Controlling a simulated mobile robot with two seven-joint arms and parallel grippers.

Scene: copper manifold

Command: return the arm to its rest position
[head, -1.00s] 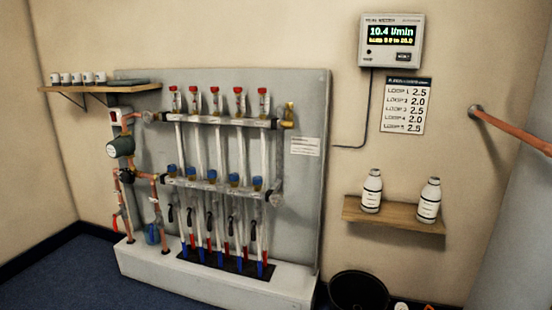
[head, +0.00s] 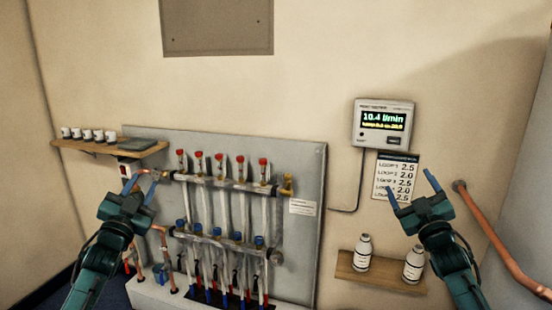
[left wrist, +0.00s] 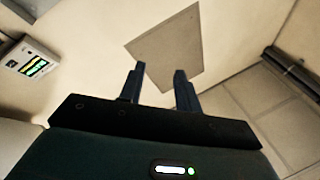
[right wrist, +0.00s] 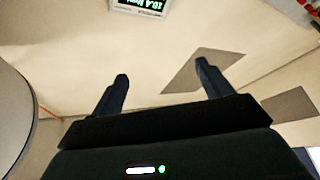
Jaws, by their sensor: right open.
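My left gripper (head: 142,186) is raised in front of the left part of the manifold in the head view. Its fingers stand apart with nothing between them, as the left wrist view (left wrist: 158,88) also shows. The copper manifold (head: 222,183) with several red-capped flow meters and blue caps is on a grey backboard (head: 308,165). My left gripper and forearm hide part of the pipework at its left.
A meter box (head: 383,123) reading 10.4 l/min hangs above the loop chart (head: 397,177). A low shelf (head: 380,275) holds two white bottles. A shelf (head: 105,152) with several cups is at the left. A copper pipe (head: 495,240) crosses at the right.

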